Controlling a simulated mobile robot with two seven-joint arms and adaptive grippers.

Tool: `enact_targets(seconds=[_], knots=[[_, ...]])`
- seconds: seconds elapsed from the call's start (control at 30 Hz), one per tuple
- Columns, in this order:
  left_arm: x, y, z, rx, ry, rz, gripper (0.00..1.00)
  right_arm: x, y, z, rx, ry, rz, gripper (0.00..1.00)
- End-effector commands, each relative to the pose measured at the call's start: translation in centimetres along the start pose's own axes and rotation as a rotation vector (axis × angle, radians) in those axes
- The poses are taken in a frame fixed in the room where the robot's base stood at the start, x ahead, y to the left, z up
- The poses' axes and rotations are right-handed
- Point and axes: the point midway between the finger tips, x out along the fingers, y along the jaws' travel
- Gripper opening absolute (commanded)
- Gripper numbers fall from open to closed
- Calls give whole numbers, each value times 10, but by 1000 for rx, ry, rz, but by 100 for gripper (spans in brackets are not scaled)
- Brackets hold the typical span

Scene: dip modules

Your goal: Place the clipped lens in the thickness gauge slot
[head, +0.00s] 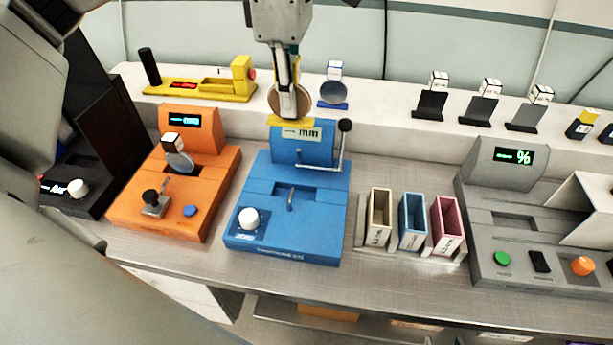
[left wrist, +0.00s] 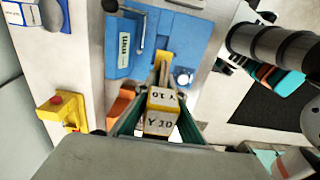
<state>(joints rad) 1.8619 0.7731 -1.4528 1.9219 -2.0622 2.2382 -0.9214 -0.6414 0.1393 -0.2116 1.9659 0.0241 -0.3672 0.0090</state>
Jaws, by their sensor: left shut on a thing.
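My left gripper (head: 287,82) is shut on the yellow block of the clipped lens. The block shows in the left wrist view as a yellow cube (left wrist: 160,112) marked "Y 10". The round brownish lens (head: 289,101) hangs below the fingers, with a yellow piece (head: 291,122) at its lower end. It is held in the air, overlapping the top of the blue thickness gauge (head: 330,232) in the head view. The gauge's display reads mm, and its dark slot (head: 300,192) is empty, nearer the front than the lens appears. My right gripper is not in view.
A metal lever (head: 341,150) with a black knob stands on the gauge's right. An orange device (head: 190,225) holding another lens is to the left. Three coloured bins (head: 411,222) and a grey device (head: 520,265) are to the right. A shelf (head: 385,105) behind bears other lenses.

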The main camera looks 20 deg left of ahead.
Motion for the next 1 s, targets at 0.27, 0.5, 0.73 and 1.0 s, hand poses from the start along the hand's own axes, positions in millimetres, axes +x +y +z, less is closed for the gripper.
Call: enact_targets(seconds=[0.27,0.5,0.73,1.0], knots=[[43,-1,-1,1,2,-6,0,-1,-4,14,2,-21,-5,40],[101,-1,-1,1,2,-7,0,-1,-5,17,2,-24,-6,40],[148,-1,-2,1,1,-4,0,0,-4,10,2,-12,-4,40],[167,0,-1,0,1,-1,0,0,-3,6,1,-6,-3,40]])
